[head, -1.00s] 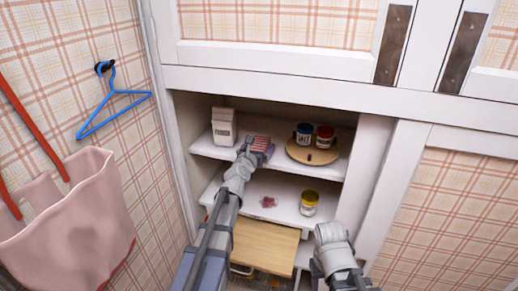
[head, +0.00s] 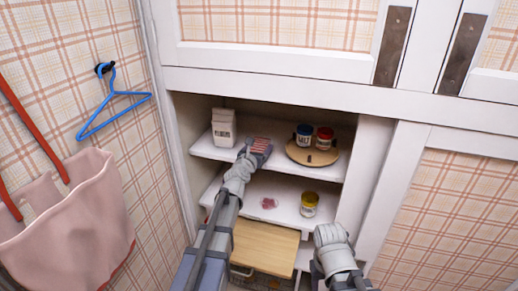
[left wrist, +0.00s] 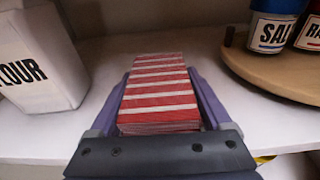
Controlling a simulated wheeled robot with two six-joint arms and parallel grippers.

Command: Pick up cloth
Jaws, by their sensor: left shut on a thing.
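The cloth (head: 260,143) is a folded stack with red and white stripes at the upper shelf of the open cabinet. In the left wrist view the cloth (left wrist: 158,88) lies between the two purple fingers of my left gripper (left wrist: 163,92), which is shut on it from both sides. The gripper (head: 259,148) also shows in the head view, at the shelf's front edge. The wrist view looks along the shelf, so I cannot tell whether the cloth touches it. My right arm shows at lower right in the head view; its fingers do not show.
A white flour box (head: 223,127) stands left of the cloth. A round wooden tray (head: 312,155) with a blue jar (head: 304,134) and a red jar (head: 324,138) is on the right. A yellow jar (head: 309,203) and a reddish patch (head: 269,202) are on the lower shelf (head: 285,211).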

